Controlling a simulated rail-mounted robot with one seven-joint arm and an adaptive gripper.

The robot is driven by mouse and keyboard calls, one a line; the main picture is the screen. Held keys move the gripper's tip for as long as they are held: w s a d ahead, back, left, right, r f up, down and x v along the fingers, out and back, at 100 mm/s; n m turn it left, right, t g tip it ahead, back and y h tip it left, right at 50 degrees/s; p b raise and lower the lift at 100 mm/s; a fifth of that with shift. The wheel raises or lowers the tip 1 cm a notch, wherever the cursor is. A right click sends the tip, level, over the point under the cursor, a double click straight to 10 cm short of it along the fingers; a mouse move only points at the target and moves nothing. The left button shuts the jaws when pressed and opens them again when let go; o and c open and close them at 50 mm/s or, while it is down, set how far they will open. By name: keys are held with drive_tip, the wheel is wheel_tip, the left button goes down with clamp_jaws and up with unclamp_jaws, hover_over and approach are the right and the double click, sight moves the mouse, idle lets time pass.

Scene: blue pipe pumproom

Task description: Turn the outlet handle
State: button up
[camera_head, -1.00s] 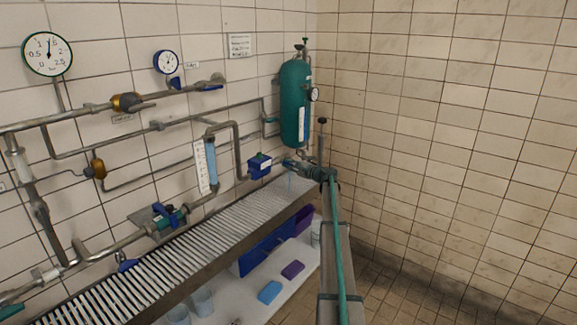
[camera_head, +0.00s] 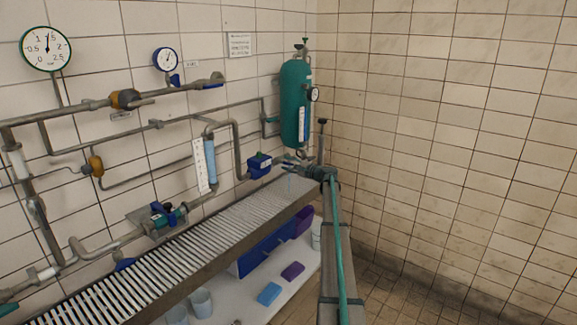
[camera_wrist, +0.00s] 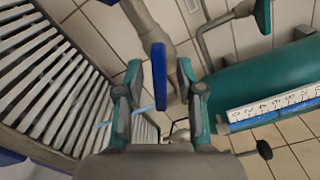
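My gripper (camera_wrist: 160,85) is open, with a wide gap between its two teal-and-grey fingers in the wrist view. A flat blue handle (camera_wrist: 159,76), which looks like the outlet handle, shows upright between the fingers, with space on both sides. It sits by a grey metal pipe (camera_wrist: 151,22). I cannot tell how deep it lies between the fingers.
The green tank (camera_head: 295,104) hangs close above my gripper and fills the right of the wrist view (camera_wrist: 265,85). A slatted metal grate (camera_head: 175,262) runs below the pipes. The tiled wall lies behind; the right side is free.

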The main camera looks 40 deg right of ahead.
drive_tip(key=shift+s, duration=0.1)
drive_tip(key=v, duration=1.2)
idle(0.4)
drive_tip(key=s+a+f+n+g, duration=0.3)
drive_tip(key=s+a+f+g, duration=0.35)
drive_tip(key=a+f, duration=0.7)
drive_tip(key=s+a+f+n+g, duration=0.35)
drive_tip(key=s+a+f, duration=0.55)
drive_tip(key=a+f, duration=0.4)
drive_tip(key=s+a+f+n+g, duration=0.4)
drive_tip(key=s+a+f, duration=0.3)
drive_tip(key=a+f, duration=0.55)
drive_tip(key=s+a+f+n+g+h+p, duration=0.1)
drive_tip(key=s+a+f+n+g, duration=0.1)
drive_tip(key=s+a+f, duration=0.55)
drive_tip(key=s+a+f+n+g+h, duration=0.1)
drive_tip(key=s+a+f+n+g, duration=0.3)
drive_tip(key=s, duration=0.6)
drive_tip(key=s+a+n+g+h, duration=0.1)
drive_tip(key=s+a, duration=0.3)
drive_tip(key=s, duration=0.4)
drive_tip(key=s+a+n+g+h, duration=0.1)
drive_tip(key=s+a, duration=0.4)
drive_tip(key=s, duration=0.3)
drive_tip(key=s+a+n+g+h+p, duration=0.1)
drive_tip(key=s+a, duration=0.3)
drive_tip(key=s, duration=0.5)
drive_tip(key=shift+a+g, duration=0.15)
drive_tip(key=shift+g, duration=0.45)
